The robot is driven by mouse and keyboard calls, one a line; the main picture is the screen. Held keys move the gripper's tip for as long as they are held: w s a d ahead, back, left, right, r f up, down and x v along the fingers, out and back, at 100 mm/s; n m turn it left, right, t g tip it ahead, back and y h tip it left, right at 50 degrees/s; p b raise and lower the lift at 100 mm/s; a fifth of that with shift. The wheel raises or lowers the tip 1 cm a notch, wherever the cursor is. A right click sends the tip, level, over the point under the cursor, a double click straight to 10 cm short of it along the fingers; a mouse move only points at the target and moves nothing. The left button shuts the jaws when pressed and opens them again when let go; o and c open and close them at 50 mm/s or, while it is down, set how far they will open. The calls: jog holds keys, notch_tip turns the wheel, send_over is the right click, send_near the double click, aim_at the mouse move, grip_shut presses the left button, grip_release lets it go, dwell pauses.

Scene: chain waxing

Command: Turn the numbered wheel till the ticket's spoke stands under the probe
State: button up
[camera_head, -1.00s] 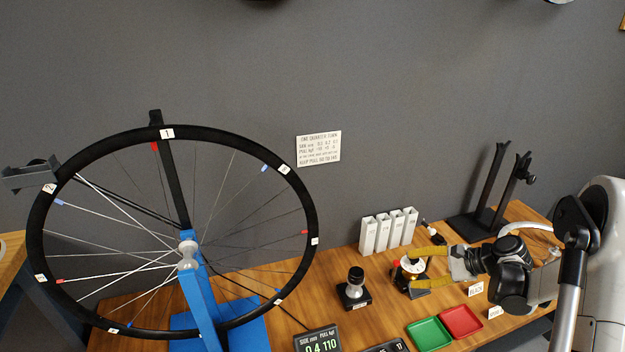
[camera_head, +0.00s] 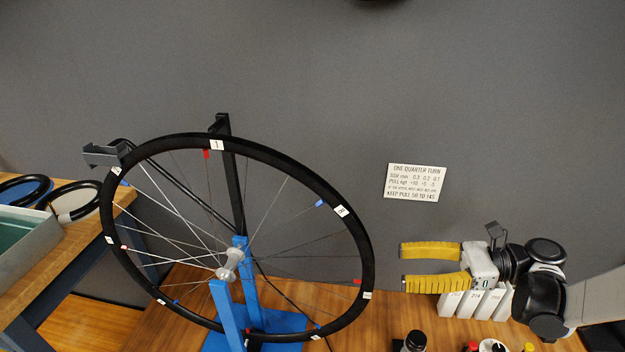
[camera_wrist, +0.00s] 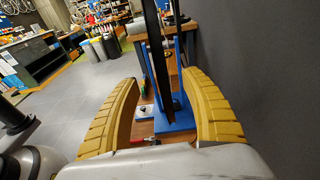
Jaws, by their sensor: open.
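The black wheel (camera_head: 300,168) stands upright in a blue truing stand (camera_head: 224,305), with small white number tags on its rim. The tag 1 (camera_head: 216,145) is at the top, by a dark post. Red and blue marks sit on some spokes near the rim. A grey block (camera_head: 104,155), perhaps the probe, is at the rim's upper left. My gripper (camera_head: 401,267) is open and empty, to the right of the wheel and apart from it. In the wrist view, the wheel (camera_wrist: 156,60) shows edge-on between my yellow fingers (camera_wrist: 160,100), farther off. I see no ticket I can read.
A wall card (camera_head: 416,182) reads "ONE QUARTER TURN". White numbered blocks (camera_head: 470,303) stand below my gripper. A dark knob (camera_head: 414,341) is at the bottom edge. A side bench with a tray (camera_head: 28,245) and black rings stands at left.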

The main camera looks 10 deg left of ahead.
aim_at(369, 265)
jog(key=a, duration=0.2)
jog(key=a+f, duration=0.1)
jog(key=a, duration=0.4)
jog(key=shift+s+a+f+b, duration=0.15)
jog(key=shift+a+b, duration=0.05)
jog(key=shift+b, duration=0.1)
jog(key=shift+a, duration=0.1)
grip_shut()
